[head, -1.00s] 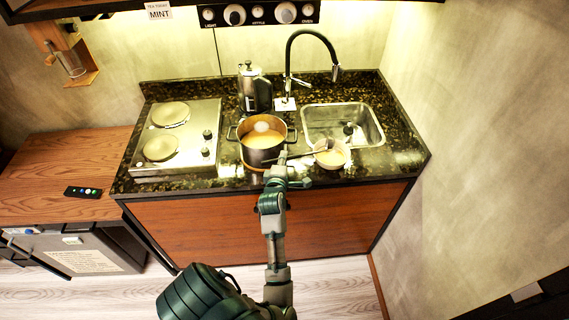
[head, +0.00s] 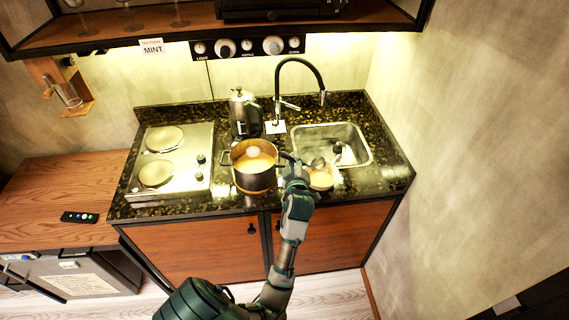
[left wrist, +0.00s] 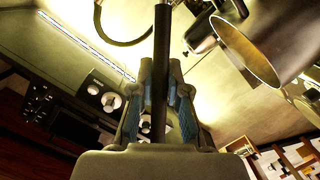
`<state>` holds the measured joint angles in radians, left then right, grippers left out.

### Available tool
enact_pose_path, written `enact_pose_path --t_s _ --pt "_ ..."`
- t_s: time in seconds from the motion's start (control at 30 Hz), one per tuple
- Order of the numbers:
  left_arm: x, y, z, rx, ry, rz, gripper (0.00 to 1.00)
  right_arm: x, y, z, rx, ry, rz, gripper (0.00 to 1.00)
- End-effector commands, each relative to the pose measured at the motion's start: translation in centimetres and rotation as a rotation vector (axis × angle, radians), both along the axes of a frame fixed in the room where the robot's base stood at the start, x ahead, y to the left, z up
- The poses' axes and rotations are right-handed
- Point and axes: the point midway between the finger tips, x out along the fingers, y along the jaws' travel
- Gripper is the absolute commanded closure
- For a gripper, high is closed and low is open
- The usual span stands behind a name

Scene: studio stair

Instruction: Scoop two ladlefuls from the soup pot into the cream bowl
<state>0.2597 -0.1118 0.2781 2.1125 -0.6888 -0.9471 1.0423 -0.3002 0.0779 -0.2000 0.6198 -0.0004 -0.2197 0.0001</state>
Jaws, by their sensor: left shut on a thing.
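The soup pot (head: 255,183), a steel pot of orange-tan soup with a pale round patch in it, stands on the counter in the head view. The cream bowl (head: 322,186) stands to its right, partly hidden by my gripper, with tan content inside. My left gripper (head: 296,172) is between pot and bowl, at the bowl's left side. It is shut on the ladle's dark handle, which runs between the fingers in the left wrist view (left wrist: 162,70). The ladle's head (head: 318,163) is over the bowl's far part; whether it holds soup I cannot tell. My right gripper is not in view.
A two-plate hob (head: 186,190) lies left of the pot. A steel kettle (head: 244,115) stands behind the pot. The sink (head: 353,140) with a black tap (head: 300,62) is behind and right of the bowl. A remote (head: 80,217) lies on the wooden surface at left.

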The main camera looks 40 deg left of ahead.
Motion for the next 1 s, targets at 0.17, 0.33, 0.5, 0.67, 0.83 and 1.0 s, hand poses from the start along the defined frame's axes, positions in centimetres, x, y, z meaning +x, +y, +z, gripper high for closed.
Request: enact_pose_path --t_s 0.17,0.33,0.5,0.67,0.83,1.0 --pt "1.7 -2.3 1.4 0.133 0.103 -0.004 1.00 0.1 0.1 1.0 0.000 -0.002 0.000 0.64" --pt "3.4 -4.2 2.2 0.257 0.205 -0.004 1.00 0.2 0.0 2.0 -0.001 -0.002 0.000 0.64" --pt "5.1 -6.2 3.2 0.380 0.306 -0.004 1.00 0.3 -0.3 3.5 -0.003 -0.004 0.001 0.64" --pt "6.6 -7.9 3.9 0.489 0.395 -0.004 1.00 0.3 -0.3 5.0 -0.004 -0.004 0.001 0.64" --pt "6.6 -8.1 5.5 0.493 0.397 -0.003 1.00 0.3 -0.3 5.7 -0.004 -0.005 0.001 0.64" --pt "6.6 -8.2 6.4 0.492 0.397 -0.003 1.00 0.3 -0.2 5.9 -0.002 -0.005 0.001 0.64"
